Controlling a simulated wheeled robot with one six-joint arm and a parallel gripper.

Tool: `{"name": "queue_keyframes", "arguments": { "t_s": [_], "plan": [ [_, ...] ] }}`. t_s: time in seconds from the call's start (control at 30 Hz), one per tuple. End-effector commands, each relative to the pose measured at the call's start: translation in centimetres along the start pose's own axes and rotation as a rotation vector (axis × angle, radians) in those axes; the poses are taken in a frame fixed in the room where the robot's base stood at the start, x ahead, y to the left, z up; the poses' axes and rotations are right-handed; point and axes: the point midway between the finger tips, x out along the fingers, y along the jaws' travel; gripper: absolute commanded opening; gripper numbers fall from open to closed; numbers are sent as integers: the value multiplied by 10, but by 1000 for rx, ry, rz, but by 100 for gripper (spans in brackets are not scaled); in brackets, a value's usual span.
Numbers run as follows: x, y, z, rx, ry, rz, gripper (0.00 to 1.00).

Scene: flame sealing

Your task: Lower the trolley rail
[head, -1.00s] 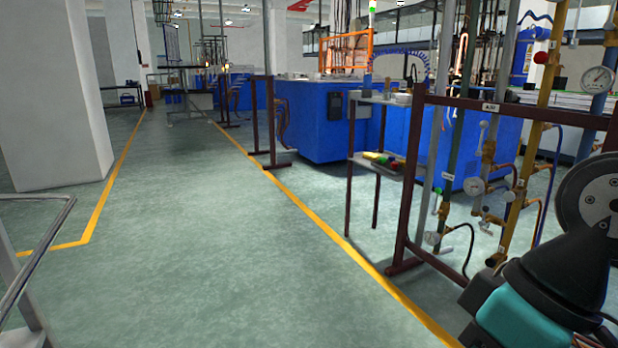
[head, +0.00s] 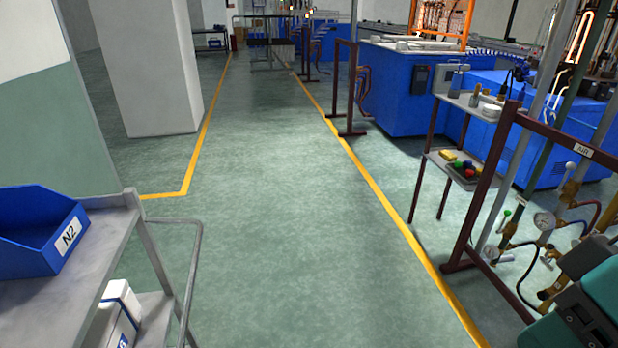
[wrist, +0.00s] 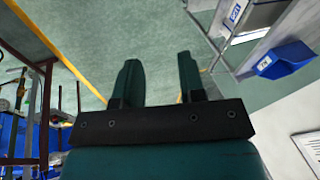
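The grey metal trolley (head: 75,278) stands at the lower left of the head view. Its thin tubular rail (head: 194,275) sticks out on the trolley's right side, with a level top bar and a leg running down out of the frame. The trolley also shows at the upper right of the wrist view (wrist: 262,18). My gripper (wrist: 160,72) has its two teal fingers apart with only floor visible between them. It is empty and not touching the rail. In the head view, teal and black parts of my arm show at the lower right; the fingertips are not clear there.
A blue bin marked N2 (head: 42,236) sits on the trolley's top shelf, with a white box (head: 118,308) below. A dark red pipe frame (head: 485,190) with gauges and a small shelf stand (head: 465,130) are on the right. The green floor (head: 270,200) between is clear.

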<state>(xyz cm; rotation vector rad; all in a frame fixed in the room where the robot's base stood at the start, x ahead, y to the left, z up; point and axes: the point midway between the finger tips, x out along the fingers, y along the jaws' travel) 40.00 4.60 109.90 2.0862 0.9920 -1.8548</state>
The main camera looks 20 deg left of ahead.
Motion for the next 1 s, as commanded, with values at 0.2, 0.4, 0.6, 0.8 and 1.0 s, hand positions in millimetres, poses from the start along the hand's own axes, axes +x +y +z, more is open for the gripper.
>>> {"name": "queue_keyframes", "arguments": {
  "t_s": [0.2,0.4,0.6,0.8,1.0],
  "plan": [
    [6,0,0,-2,3,-5,41],
    [70,-12,-16,-35,69,-124,41],
    [165,-54,-43,-27,188,-405,41],
    [241,-95,-61,90,267,-717,41],
    [301,-119,-74,295,299,-992,41]
  ]
}}
